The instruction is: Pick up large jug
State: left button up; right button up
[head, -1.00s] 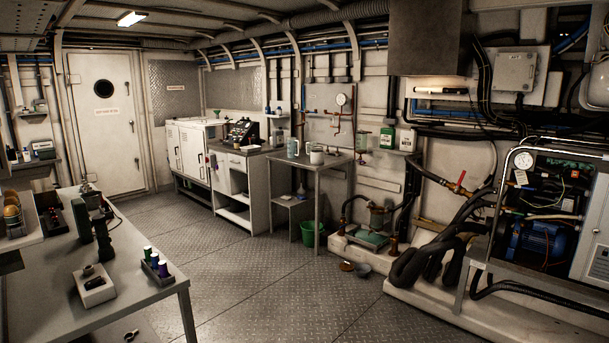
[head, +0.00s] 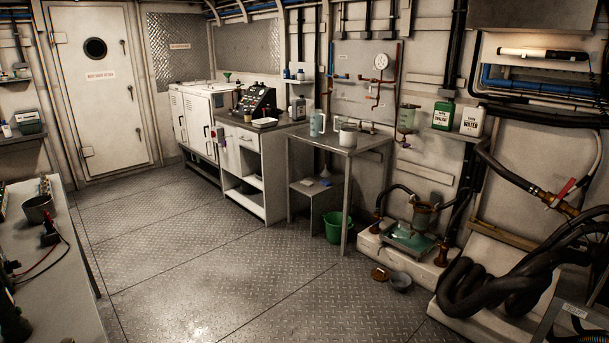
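A pale blue-grey jug (head: 317,124) stands upright on a small metal table (head: 362,146) against the back wall. A wider whitish pot or jug (head: 348,135) stands just to its right. A green container (head: 443,115) and a white container labelled WATER (head: 471,120) stand on the wall to the right of that table. I cannot tell for certain which of these is the large jug. Neither of my grippers is in view.
Open floor (head: 220,255) lies in front of the metal table. A workbench (head: 60,265) edges the left. A green bucket (head: 333,227) is under the metal table. A small bowl (head: 399,281), a low pump base and thick black hoses (head: 490,285) lie to the right.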

aim_at(316, 115)
jog(key=i, duration=2.6)
